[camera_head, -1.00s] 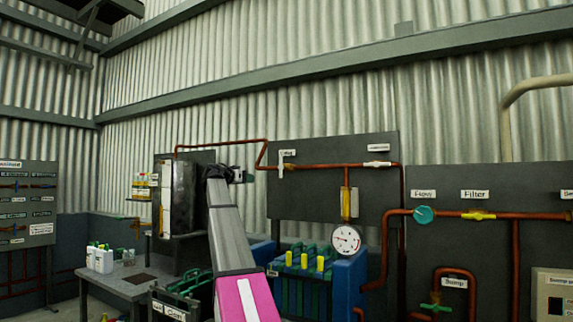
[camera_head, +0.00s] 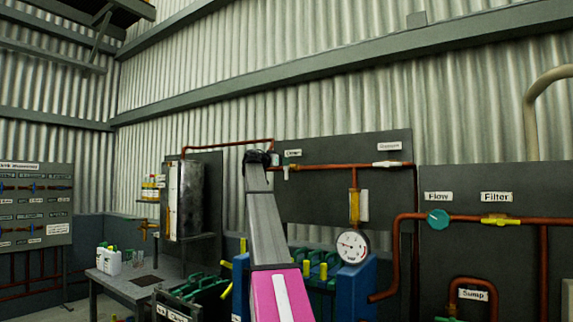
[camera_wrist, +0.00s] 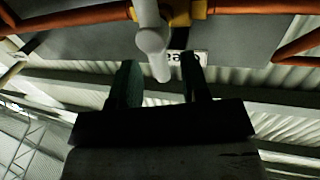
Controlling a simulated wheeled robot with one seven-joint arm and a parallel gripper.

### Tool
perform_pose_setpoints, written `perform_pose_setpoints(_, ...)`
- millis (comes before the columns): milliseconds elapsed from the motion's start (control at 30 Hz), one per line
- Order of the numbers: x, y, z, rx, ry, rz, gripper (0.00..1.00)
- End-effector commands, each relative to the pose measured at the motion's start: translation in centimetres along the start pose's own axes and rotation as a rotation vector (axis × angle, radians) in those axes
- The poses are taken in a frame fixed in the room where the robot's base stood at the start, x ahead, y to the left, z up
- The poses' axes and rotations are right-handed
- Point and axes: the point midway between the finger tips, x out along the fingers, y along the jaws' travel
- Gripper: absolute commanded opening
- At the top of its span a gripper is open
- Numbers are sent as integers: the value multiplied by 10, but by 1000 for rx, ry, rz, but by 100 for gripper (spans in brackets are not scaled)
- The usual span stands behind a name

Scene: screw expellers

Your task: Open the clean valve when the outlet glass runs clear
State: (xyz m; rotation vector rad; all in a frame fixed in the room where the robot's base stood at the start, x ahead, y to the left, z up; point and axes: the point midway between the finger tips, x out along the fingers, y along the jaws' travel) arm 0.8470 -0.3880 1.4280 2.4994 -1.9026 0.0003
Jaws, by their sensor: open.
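The clean valve's white handle (camera_head: 285,173) hangs down across the copper pipe, below a small label that seems to read "Clean" (camera_head: 293,153). In the wrist view the handle (camera_wrist: 152,45) reaches from the yellow valve body (camera_wrist: 183,12) towards the space between my fingers, apparently not gripped. My gripper (camera_head: 262,157) is just left of the valve, and its open fingers show in the wrist view (camera_wrist: 160,82). An upright amber tube (camera_head: 354,207), apparently the outlet glass, is below the pipe beside a pale plate. It looks yellow-amber; clarity is hard to judge.
A second white-handled valve (camera_head: 387,164) lies along the pipe to the right. A pressure gauge (camera_head: 352,246) stands below the amber tube.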

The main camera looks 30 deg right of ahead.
Motion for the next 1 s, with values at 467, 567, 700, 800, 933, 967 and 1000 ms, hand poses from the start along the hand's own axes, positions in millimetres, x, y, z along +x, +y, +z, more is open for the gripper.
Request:
perform_pose_setpoints(467, 28, 0, 0, 0, 0, 0, 42)
perform_pose_setpoints(567, 27, 0, 0, 0, 0, 0, 42)
perform_pose_setpoints(700, 27, 0, 0, 0, 0, 0, 3)
perform_pose_setpoints(800, 27, 0, 0, 0, 0, 0, 0)
perform_pose_setpoints(933, 27, 0, 0, -3, 0, 0, 0)
perform_pose_setpoints(967, 27, 0, 0, -6, 1, 0, 0)
perform_pose_setpoints(1000, 27, 0, 0, -11, 3, 0, 0)
